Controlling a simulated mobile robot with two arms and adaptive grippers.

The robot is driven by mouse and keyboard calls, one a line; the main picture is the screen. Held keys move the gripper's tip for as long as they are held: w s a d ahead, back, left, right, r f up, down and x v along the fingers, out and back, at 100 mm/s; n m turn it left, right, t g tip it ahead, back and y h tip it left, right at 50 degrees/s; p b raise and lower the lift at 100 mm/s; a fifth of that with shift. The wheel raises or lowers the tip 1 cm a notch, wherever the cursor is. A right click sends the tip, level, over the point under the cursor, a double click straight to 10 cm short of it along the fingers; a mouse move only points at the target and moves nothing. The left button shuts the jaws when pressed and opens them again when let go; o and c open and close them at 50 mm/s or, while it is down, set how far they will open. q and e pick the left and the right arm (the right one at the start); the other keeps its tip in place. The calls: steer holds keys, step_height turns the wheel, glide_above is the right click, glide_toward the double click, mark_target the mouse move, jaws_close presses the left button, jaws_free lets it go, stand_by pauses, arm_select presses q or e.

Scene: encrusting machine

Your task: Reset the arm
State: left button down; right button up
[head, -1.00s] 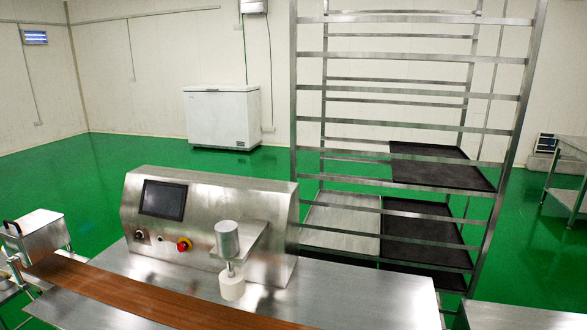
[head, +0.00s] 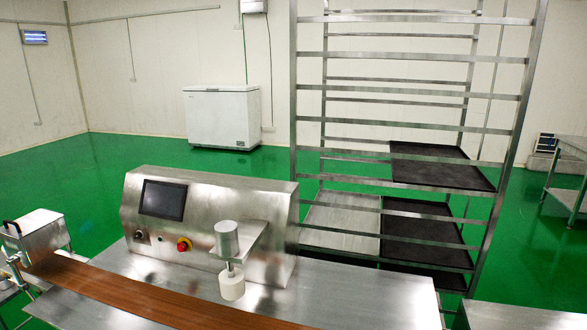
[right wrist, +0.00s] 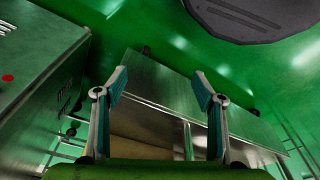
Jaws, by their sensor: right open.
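My right gripper (right wrist: 158,92) shows in the right wrist view with its two fingers spread apart and nothing between them. Beyond the fingers is a metal panel or table surface (right wrist: 160,82). Neither gripper shows in the head view. The encrusting machine (head: 212,225) stands on a steel table in the head view, with a dark screen, a red knob and a white cylindrical stamp (head: 232,286) over the table. A brown belt (head: 130,292) runs along its front.
A tall steel rack (head: 408,102) with black trays (head: 442,173) stands behind the machine on the right. A white chest freezer (head: 222,117) is at the back wall. Another metal table (head: 566,190) is at the far right. Green floor lies open between them.

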steer(key=s+d+f+g, duration=0.1)
steer(key=s+d+f, duration=0.2)
steer(key=s+f, duration=1.1)
steer(key=shift+s+f, duration=0.4)
steer(key=shift+s, duration=0.85)
